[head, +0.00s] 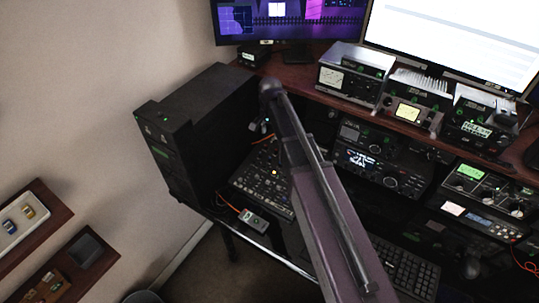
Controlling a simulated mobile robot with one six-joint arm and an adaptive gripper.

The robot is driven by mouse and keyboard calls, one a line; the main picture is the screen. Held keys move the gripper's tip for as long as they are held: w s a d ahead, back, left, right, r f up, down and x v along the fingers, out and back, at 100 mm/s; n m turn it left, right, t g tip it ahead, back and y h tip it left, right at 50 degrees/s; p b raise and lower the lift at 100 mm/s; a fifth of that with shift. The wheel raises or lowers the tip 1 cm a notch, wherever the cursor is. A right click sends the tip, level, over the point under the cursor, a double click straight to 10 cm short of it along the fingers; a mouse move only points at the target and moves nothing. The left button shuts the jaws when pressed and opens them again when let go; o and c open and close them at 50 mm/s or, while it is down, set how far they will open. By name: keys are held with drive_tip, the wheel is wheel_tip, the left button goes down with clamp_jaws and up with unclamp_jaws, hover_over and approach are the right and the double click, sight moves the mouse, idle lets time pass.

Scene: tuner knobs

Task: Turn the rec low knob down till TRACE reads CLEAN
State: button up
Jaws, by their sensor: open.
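The rec low knob and the TRACE readout cannot be picked out; labels are too small to read in the head view. Knobs show on a black mixer-like panel (262,182) left of my arm, on a dark radio unit (374,160) with a lit display, and on a unit with a green meter (487,188) at the right. Small lit screens also show on the upper shelf units. My arm crosses the middle of the view and covers part of the desk. My gripper cannot be made out; it is hidden behind the arm or lost in the dark.
A black cabinet (190,130) stands left of the panel. A grey handheld device (252,218) lies at the desk's front edge with an orange cable. Silver units (350,75) line the upper shelf below two monitors. A keyboard (405,270) is at the lower right.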

sight(270, 158)
drive_tip(key=shift+f, duration=0.2)
wheel_tip(270, 158, down, 13)
drive_tip(key=b, duration=1.3)
drive_tip(key=shift+f+b, duration=0.2)
drive_tip(key=shift+b, duration=0.2)
clamp_jaws()
